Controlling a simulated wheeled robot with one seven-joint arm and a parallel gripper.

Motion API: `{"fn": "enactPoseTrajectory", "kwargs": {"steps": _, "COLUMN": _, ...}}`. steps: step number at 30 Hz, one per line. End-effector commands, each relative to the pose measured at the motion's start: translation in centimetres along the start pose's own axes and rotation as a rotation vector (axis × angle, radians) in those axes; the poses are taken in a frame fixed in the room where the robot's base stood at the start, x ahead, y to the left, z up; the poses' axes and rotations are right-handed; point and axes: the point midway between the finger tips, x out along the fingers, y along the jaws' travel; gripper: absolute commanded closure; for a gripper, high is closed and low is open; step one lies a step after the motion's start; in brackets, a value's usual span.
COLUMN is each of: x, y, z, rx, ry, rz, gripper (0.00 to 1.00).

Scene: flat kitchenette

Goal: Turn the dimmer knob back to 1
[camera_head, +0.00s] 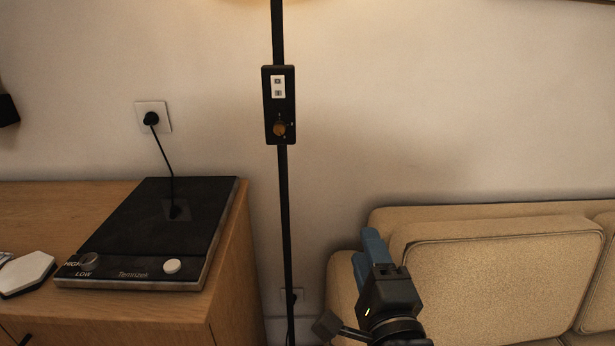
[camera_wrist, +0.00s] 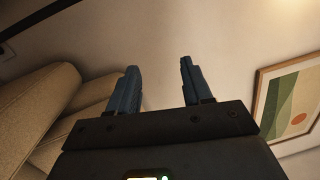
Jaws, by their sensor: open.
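The dimmer knob (camera_head: 280,129) is a small round brass-coloured knob low on a black control box (camera_head: 270,105) fixed to a black lamp pole (camera_head: 285,200). A white switch plate (camera_head: 278,87) sits above the knob. The number the knob points to is too small to read. My gripper (camera_head: 372,245) is below and to the right of the box in the head view, in front of the sofa and apart from the knob. In the wrist view its two blue fingers (camera_wrist: 160,75) are spread with nothing between them. The knob does not show in the wrist view.
A beige sofa (camera_head: 480,290) stands at the right. A wooden cabinet (camera_head: 150,318) at the left bears a black hotplate (camera_head: 150,225), plugged into a wall socket (camera_head: 164,112). A framed picture (camera_wrist: 290,100) hangs on the wall.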

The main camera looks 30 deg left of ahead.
Motion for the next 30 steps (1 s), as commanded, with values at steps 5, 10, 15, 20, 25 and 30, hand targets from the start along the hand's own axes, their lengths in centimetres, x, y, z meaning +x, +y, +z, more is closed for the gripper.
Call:
{"fn": "enactPoseTrajectory", "kwargs": {"steps": 5, "x": 6.9, "y": -4.5, "z": 6.0, "rx": 0.226, "ry": -0.113, "rz": -0.036, "gripper": 0.5}}
{"fn": "enactPoseTrajectory", "kwargs": {"steps": 10, "x": 10.2, "y": -7.7, "z": 9.9, "rx": 0.367, "ry": -0.181, "rz": -0.038, "gripper": 0.5}}
{"fn": "enactPoseTrajectory", "kwargs": {"steps": 15, "x": 11.6, "y": -9.1, "z": 11.5, "rx": 0.423, "ry": -0.208, "rz": -0.037, "gripper": 0.5}}
{"fn": "enactPoseTrajectory", "kwargs": {"steps": 20, "x": 13.2, "y": -9.4, "z": 11.9, "rx": 0.427, "ry": -0.209, "rz": -0.037, "gripper": 0.5}}
{"fn": "enactPoseTrajectory", "kwargs": {"steps": 25, "x": 15.8, "y": -9.6, "z": 12.3, "rx": 0.424, "ry": -0.208, "rz": -0.037, "gripper": 0.5}}
{"fn": "enactPoseTrajectory", "kwargs": {"steps": 30, "x": 17.9, "y": -9.7, "z": 12.7, "rx": 0.424, "ry": -0.207, "rz": -0.037, "gripper": 0.5}}
